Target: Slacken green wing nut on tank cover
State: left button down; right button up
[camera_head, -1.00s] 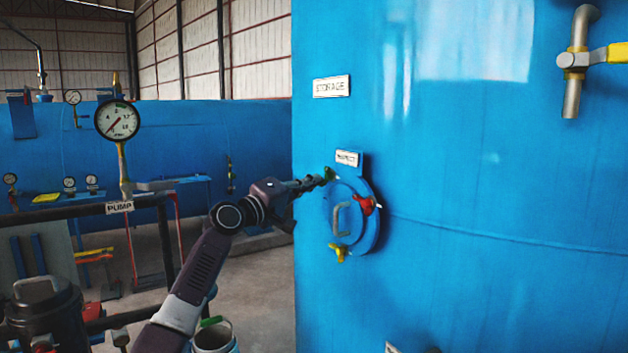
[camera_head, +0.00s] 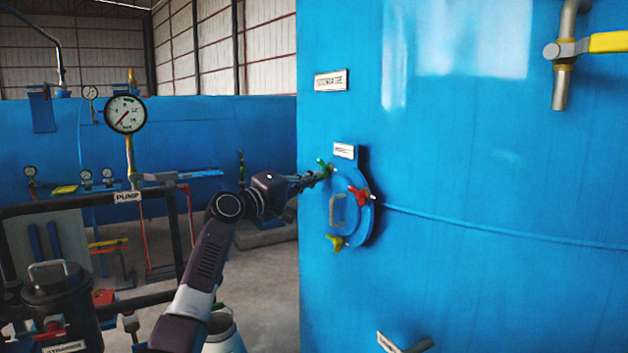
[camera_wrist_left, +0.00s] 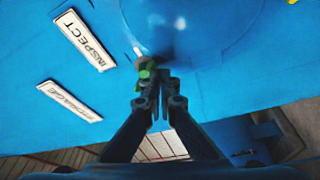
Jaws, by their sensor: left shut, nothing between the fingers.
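The round blue cover (camera_head: 352,215) with a grey handle (camera_head: 337,209) sits on the side of the large blue tank (camera_head: 480,200). The green wing nut (camera_head: 325,166) is at the cover's upper left edge; it also shows in the left wrist view (camera_wrist_left: 144,74). A red wing nut (camera_head: 361,194) is at the right edge and a yellow one (camera_head: 337,241) at the bottom. My left gripper (camera_head: 313,177) is shut and empty, its fingertips (camera_wrist_left: 158,85) right beside the green nut. Whether they touch it I cannot tell. My right gripper is not in view.
An INSPECT label (camera_head: 344,151) is just above the cover. A yellow-handled valve (camera_head: 600,43) sticks out at the upper right. A PUMP gauge (camera_head: 125,114), pipes and a dark canister (camera_head: 62,300) stand at the left.

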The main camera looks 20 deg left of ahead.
pick_arm(q)
jog(key=shift+s+d+r+n+p, duration=0.2)
jog(key=shift+s+d+n+p, duration=0.2)
jog(key=shift+n+p, duration=0.55)
jog(key=shift+f, duration=0.1)
